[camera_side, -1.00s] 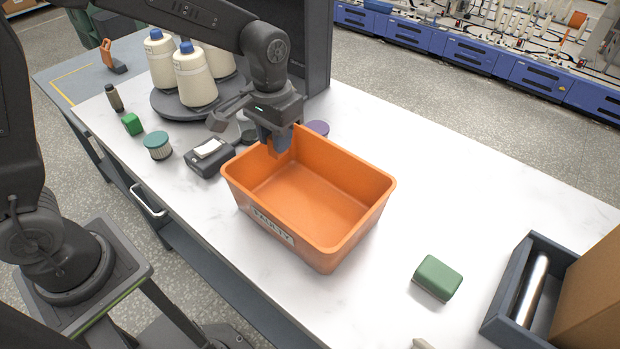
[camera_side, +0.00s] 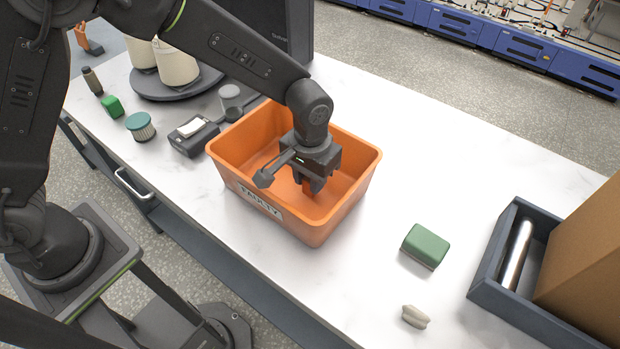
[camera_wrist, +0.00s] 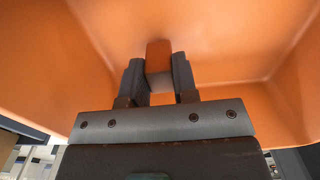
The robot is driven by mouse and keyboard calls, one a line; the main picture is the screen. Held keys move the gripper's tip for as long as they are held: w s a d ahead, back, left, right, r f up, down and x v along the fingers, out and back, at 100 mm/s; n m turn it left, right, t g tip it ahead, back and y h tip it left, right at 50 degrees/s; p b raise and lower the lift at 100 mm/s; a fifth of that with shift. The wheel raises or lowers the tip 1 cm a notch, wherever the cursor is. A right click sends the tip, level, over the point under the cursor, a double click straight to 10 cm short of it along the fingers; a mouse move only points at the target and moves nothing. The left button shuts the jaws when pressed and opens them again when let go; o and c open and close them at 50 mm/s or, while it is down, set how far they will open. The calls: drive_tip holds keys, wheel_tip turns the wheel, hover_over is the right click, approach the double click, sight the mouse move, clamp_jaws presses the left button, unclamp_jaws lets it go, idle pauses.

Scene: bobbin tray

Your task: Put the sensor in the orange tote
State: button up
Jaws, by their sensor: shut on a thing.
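The orange tote (camera_side: 240,190) stands on the white table with a lettered label on its front wall. My gripper (camera_side: 312,190) is lowered into the tote, away from its walls. The gripper is shut on a small block, taken to be the sensor (camera_wrist: 158,55), with an orange-brown end and a grey part. In the wrist view, my two fingers (camera_wrist: 157,82) press on its sides, with the tote's inside behind. In the side view, only a reddish bit of it shows below the jaws. Whether it touches the tote floor cannot be told.
A green block (camera_side: 426,244) and a small pale piece (camera_side: 416,317) lie right of the tote. A dark tray (camera_side: 490,267) holds a metal rod and a cardboard box. A dark device (camera_side: 193,135), teal-lidded jar (camera_side: 140,126) and turntable with cones (camera_side: 178,85) stand left.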

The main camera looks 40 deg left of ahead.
drive_tip(key=shift+f, duration=0.5)
drive_tip(key=shift+f, duration=0.15)
drive_tip(key=o, duration=0.9)
wheel_tip(320, 180, up, 12)
drive_tip(key=shift+r, duration=0.25)
drive_tip(key=s+a+r+t, duration=0.4)
drive_tip(key=s+a+r, duration=0.7)
drive_tip(key=a, duration=0.4)
drive_tip(key=s+a+f+t, duration=0.1)
drive_tip(key=s+a, duration=0.2)
drive_tip(key=s, duration=0.3)
drive_tip(key=shift+s+a+f+t, duration=0.25)
drive_tip(key=shift+s+a+t, duration=0.05)
